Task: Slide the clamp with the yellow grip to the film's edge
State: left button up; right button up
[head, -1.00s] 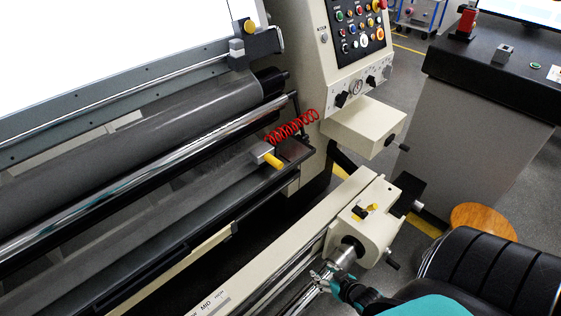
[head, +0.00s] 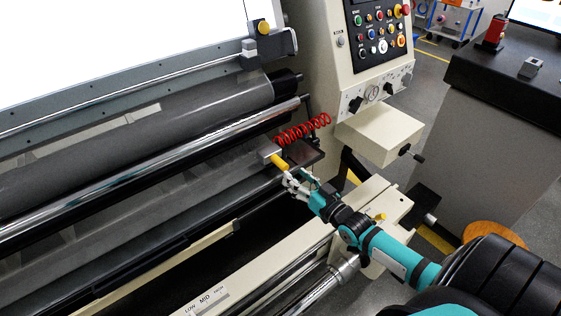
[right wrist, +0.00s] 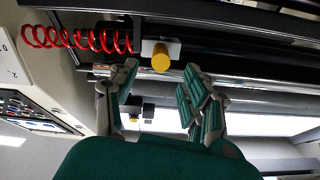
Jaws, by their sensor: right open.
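The clamp with the yellow grip (head: 279,161) has a grey block and sits on the dark bar at the right end of the machine's rollers. In the right wrist view the clamp (right wrist: 160,56) shows ahead, its yellow end facing me. My right gripper (head: 298,183) is open, just in front of and below the yellow grip in the head view. In the right wrist view the open fingers (right wrist: 160,75) stand either side of the grip's line, with nothing between them. The grey translucent film (head: 155,192) runs left of the clamp; its exact edge is unclear. My left gripper is out of view.
A red coiled hose (head: 302,131) hangs just behind the clamp. A shiny roller (head: 150,170) runs above it. A cream box (head: 380,133) juts out at the right. Another block with a yellow knob (head: 263,27) sits on the upper rail.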

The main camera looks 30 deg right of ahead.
aim_at(286, 168)
jog(key=w, duration=0.8)
jog(key=shift+a, duration=0.35)
jog(key=shift+c, duration=0.2)
grip_shut()
